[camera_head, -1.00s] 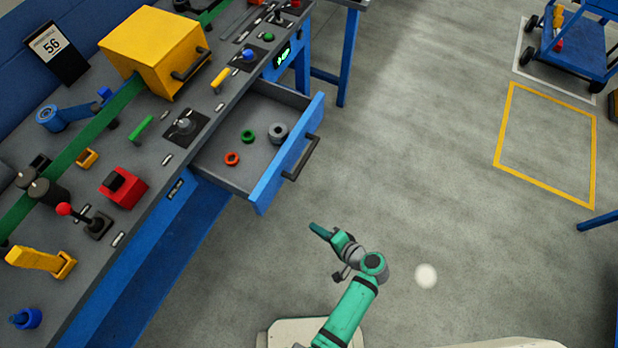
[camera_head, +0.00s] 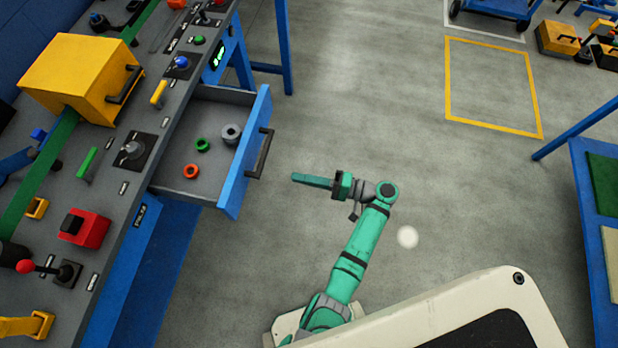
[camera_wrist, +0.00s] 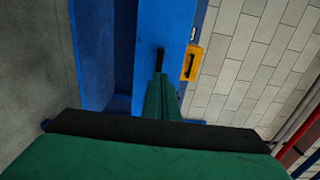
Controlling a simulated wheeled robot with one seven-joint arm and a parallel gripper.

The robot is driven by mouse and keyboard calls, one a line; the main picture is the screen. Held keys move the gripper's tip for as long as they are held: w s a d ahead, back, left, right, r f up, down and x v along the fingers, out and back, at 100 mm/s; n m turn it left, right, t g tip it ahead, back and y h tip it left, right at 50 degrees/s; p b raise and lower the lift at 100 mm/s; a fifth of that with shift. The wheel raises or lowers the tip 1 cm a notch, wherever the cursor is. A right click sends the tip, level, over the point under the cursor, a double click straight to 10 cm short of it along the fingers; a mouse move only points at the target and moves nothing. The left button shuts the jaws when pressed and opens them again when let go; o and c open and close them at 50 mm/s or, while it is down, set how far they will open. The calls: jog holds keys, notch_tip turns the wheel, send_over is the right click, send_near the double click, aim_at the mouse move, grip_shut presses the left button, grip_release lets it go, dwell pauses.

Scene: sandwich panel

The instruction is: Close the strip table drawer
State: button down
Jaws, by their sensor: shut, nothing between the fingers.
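The strip table drawer (camera_head: 210,165) stands pulled out of the table, with a grey inside, a blue front (camera_head: 245,150) and a dark bar handle (camera_head: 261,153). Rings in orange, green and grey lie in it. My gripper (camera_head: 294,177) is shut and empty, to the right of the drawer front and apart from it in the head view, pointing at it. In the wrist view my shut fingers (camera_wrist: 158,75) point toward a blue panel and a dark handle (camera_wrist: 160,58); I cannot tell the gap there.
The strip table (camera_head: 125,205) carries a yellow box (camera_head: 75,75), a red block (camera_head: 85,229), a red-knobbed lever and other controls. Open floor (camera_head: 370,100) lies right of the drawer. A blue table (camera_head: 590,220) stands at the right edge.

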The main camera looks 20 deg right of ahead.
jog(key=x, duration=0.9)
jog(key=shift+a, duration=0.1)
